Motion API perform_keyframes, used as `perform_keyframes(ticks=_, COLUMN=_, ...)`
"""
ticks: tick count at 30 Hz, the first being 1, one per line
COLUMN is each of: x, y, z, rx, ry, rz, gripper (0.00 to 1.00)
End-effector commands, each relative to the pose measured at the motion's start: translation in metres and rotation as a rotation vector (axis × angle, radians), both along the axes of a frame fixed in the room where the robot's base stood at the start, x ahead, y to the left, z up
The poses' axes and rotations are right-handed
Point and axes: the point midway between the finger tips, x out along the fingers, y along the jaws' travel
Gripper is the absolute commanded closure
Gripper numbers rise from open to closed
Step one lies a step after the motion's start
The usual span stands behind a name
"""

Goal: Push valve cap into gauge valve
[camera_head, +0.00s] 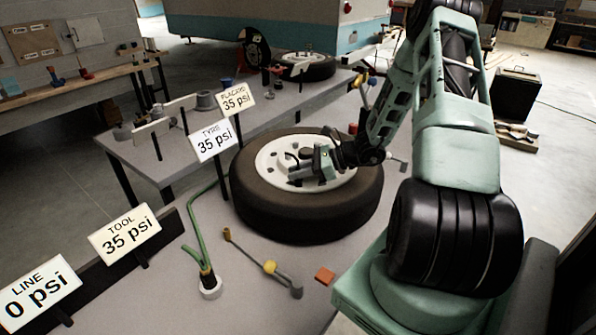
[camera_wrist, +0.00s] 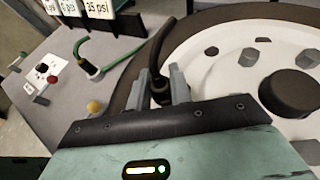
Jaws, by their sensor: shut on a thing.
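My gripper (camera_head: 312,163) is over the white wheel rim, inside the black tyre (camera_head: 262,205). In the wrist view its two grey fingers (camera_wrist: 163,92) are closed around a small dark piece (camera_wrist: 160,88) at the rim's edge. A black curved stem (camera_wrist: 160,52) rises just behind the fingers. I cannot tell whether the held piece is the valve cap, or whether it touches the stem. The gauge valve cannot be told apart clearly here. Signs read tool 35 psi (camera_head: 125,235), tyre 35 psi (camera_head: 213,139) and line 0 psi (camera_head: 38,292).
A green hose (camera_head: 193,215) ends at a white-based fitting (camera_head: 210,289) left of the tyre. A second wheel (camera_head: 308,68) lies on the bench behind.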

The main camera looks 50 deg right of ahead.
Motion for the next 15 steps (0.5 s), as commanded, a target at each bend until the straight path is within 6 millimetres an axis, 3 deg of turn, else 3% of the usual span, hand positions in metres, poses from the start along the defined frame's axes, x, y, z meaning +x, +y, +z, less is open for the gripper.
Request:
perform_keyframes(ticks=9, x=0.0001, y=0.0, z=-0.0069, rx=0.0, ry=0.0, rz=0.0, gripper=1.0)
perform_keyframes(ticks=10, x=0.0001, y=-0.0001, z=-0.0063, rx=0.0, ry=0.0, rz=0.0, gripper=0.74)
perform_keyframes(ticks=12, x=0.0001, y=-0.0001, z=-0.006, rx=0.0, ry=0.0, rz=0.0, gripper=0.54)
perform_keyframes(ticks=15, x=0.0001, y=-0.0001, z=-0.006, rx=0.0, ry=0.0, rz=0.0, gripper=0.54)
